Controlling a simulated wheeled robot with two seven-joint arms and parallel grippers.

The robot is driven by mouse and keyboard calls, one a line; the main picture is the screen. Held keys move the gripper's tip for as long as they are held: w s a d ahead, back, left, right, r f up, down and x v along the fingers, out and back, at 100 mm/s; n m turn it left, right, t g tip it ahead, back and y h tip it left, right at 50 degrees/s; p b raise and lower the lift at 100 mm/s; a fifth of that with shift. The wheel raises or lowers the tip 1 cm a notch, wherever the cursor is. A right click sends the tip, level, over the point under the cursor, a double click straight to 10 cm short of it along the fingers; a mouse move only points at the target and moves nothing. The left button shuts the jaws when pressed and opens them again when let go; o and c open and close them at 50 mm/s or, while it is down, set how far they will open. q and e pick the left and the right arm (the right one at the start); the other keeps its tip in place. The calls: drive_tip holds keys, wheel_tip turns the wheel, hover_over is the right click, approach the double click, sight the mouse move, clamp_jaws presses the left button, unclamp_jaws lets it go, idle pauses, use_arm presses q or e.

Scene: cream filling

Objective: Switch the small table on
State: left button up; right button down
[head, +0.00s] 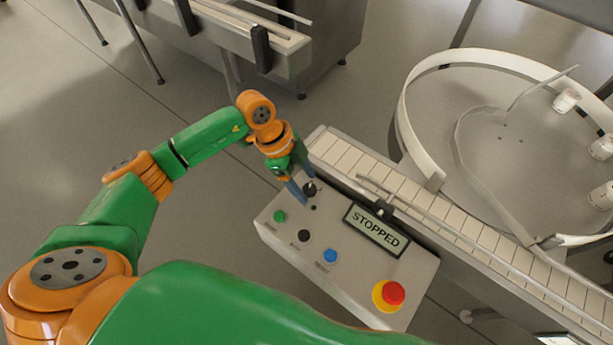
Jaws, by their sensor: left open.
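A grey control panel (318,288) stands in the middle of the head view. Its display (376,230) reads STOPPED. On it are a green button (280,216), a black button (304,235), a blue button (330,255) and a red emergency knob (393,292) on a yellow base. A dark knob (310,188) sits near the panel's top left corner. My left gripper (303,191) is open at this dark knob, with its bluish fingers pointing down beside it. I cannot tell whether they touch it. My right gripper is not in view.
A slatted conveyor (430,215) with a rail runs behind the panel. A round table (505,140) with a raised white rim stands at the right, with several white jars (566,101) at its edge. Another metal machine (320,50) is at the back. Open floor lies left.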

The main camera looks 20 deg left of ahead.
use_arm(q)
drive_tip(key=shift+d+f, duration=0.2)
drive_tip(key=shift+f, duration=0.3)
drive_tip(key=shift+w+a+f, duration=0.1)
drive_tip(key=shift+w+f, duration=0.2)
drive_tip(key=shift+s, duration=0.1)
clamp_jaws()
